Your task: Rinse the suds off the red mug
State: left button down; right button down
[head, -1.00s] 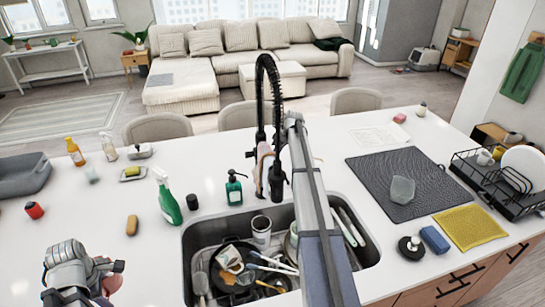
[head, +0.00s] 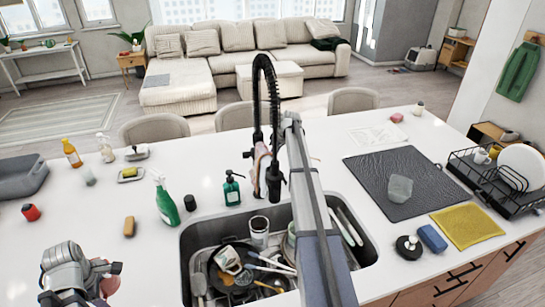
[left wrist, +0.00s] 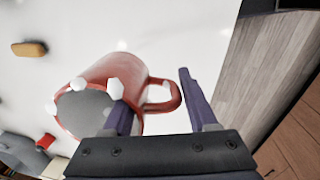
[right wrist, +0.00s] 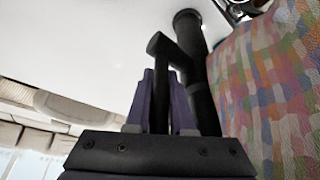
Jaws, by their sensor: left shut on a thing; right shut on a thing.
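The red mug (left wrist: 125,72) shows in the left wrist view, tipped on its side with its grey opening toward the lower left. White suds blobs (left wrist: 116,89) cling to its rim and side. My left gripper (left wrist: 158,100) is shut on the mug at its handle; in the head view only a pinkish bit of mug (head: 109,286) shows beside the gripper. The black tap (head: 265,110) with a spring neck rises behind the sink (head: 187,262). My right gripper (right wrist: 160,95) is shut on a black bar (right wrist: 159,65) beside the tap's black body; in the head view my arm hides these fingertips.
The sink holds several dishes, a pan and utensils. A green spray bottle (head: 166,202), soap pump (head: 232,190) and sponge (head: 129,227) stand left of and behind it. A dark mat (head: 400,205) and dish rack (head: 500,190) are right. A patterned cloth-like surface (right wrist: 265,90) is near my right gripper.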

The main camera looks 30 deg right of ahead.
dwell(0.3)
jog(key=shift+s+a+f+t+b, duration=0.2)
jog(key=shift+s+t+b, duration=0.2)
jog(key=shift+s+b, duration=0.15)
jog(key=shift+r+t, duration=0.2)
jog(key=shift+t, duration=0.2)
jog(key=shift+w, duration=0.1)
jog(key=c, duration=1.1)
grip_release()
jog(key=shift+d+r, duration=0.1)
jog(key=shift+r, duration=0.1)
